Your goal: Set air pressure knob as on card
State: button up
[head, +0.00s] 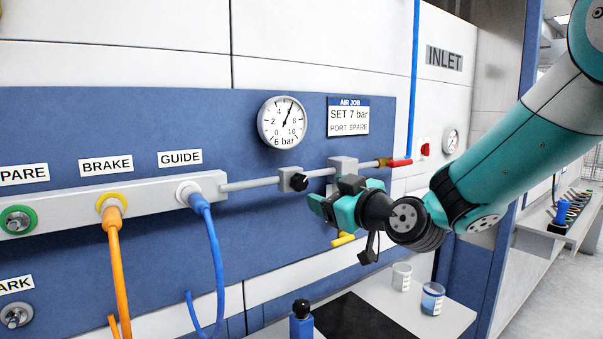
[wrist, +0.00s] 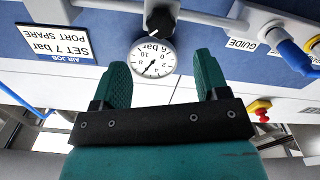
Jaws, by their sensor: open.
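The card (head: 348,117) on the blue panel reads "AIR JOB, SET 7 bar, PORT SPARE"; it shows upside down in the wrist view (wrist: 55,42). The round gauge (head: 283,123) reads "6 bar". The black knob (head: 299,183) sits on a small grey block on the air pipe, below the gauge. My gripper (head: 331,195) is open and empty, just right of the knob in the head view. In the wrist view the knob (wrist: 160,20) lies beyond the fingertips, apart from them, and the gauge (wrist: 153,57) shows between the fingers.
A grey manifold (head: 150,193) at left carries orange (head: 117,265) and blue (head: 213,265) hoses and a green-ringed SPARE port (head: 17,221). A yellow handle (head: 343,240) is below my gripper. A red handle (head: 400,162) is on the right. Cups and a bottle stand on the bench below.

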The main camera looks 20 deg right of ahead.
aim_at(303, 184)
jog(key=p+x, duration=0.4)
jog(key=x, duration=0.4)
jog(key=shift+w+a, duration=0.1)
jog(key=shift+w, duration=0.05)
jog(key=shift+w+a+f, duration=0.1)
jog(key=shift+w+a, duration=0.05)
jog(key=shift+w, duration=0.5)
jog(key=c, duration=0.9)
jog(key=shift+m, duration=0.3)
